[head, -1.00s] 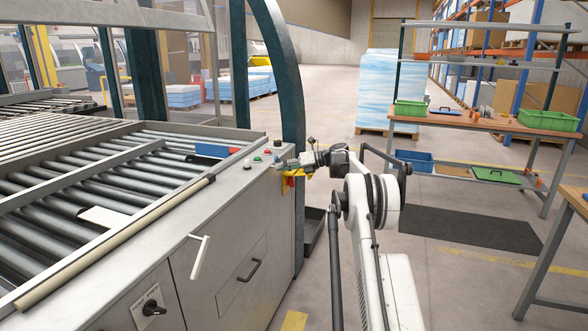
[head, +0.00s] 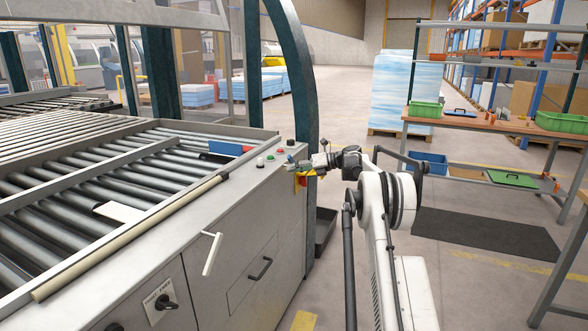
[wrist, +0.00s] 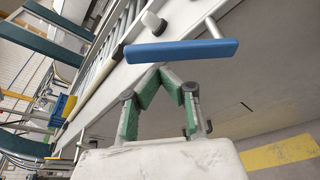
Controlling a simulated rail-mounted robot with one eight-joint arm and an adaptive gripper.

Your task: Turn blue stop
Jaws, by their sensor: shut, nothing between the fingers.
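A flat blue bar (wrist: 181,53), joined to a short metal rod, fills the upper middle of the wrist view. A blue bar (head: 228,148) also lies at the right end of the roller table in the head view; I cannot tell whether it is the same piece. My gripper (wrist: 162,69) has green-padded fingers whose tips meet just below the blue bar, with nothing between them. In the head view my gripper (head: 302,167) is small, at the machine's right corner beside the buttons. Contact with the blue bar cannot be told.
The roller table (head: 150,222) has a cream rod along its front edge. A white handle (head: 212,252) sticks out of the cabinet front. A dark curved post (head: 304,85) stands behind my gripper. A workbench (head: 480,125) with green bins is at the right.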

